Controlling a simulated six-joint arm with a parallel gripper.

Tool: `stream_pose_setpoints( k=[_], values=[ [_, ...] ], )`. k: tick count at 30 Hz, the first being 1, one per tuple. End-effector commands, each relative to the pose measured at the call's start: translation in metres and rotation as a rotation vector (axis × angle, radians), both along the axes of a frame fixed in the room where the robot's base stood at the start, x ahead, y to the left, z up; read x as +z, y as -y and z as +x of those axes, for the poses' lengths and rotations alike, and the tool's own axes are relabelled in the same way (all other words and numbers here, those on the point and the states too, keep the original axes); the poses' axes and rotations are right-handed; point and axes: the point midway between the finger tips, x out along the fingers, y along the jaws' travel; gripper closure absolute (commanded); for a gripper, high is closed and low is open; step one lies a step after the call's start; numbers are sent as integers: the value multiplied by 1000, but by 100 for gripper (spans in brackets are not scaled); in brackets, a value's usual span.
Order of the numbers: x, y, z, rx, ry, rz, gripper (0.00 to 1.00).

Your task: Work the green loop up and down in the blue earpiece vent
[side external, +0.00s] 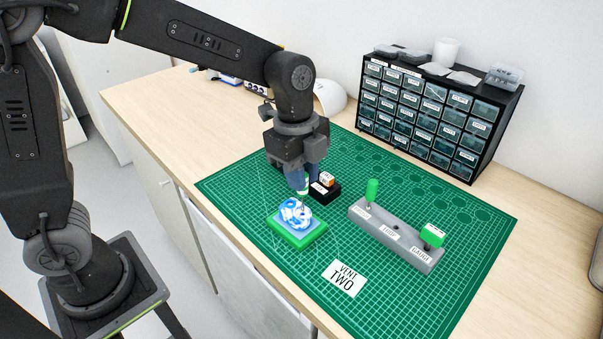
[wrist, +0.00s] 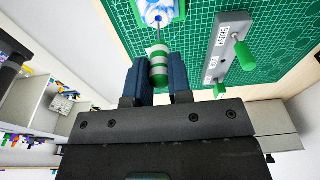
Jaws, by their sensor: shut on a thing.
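The blue-and-white marbled earpiece (side external: 295,214) sits on a green block (side external: 298,238) on the cutting mat; it also shows at the top of the wrist view (wrist: 157,10). A thin shaft runs from the handle to the earpiece. Its tip meets the earpiece in the picture, but I cannot tell how deep it is in the vent.
A grey rack (side external: 396,238) stands right of the earpiece, with a green-handled tool (side external: 371,192), an empty middle hole and a green gauge (side external: 432,236). A "VENT TWO" card (side external: 344,279) lies in front. A drawer cabinet (side external: 432,117) stands behind.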

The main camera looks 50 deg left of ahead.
Motion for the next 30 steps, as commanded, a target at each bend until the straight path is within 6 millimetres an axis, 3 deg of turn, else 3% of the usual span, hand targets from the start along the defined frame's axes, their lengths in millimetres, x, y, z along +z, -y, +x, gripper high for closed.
stream_pose_setpoints(
  k=[30],
  values=[
    [-13, 0, 0, 0, 0, 0, 100]
  ],
)
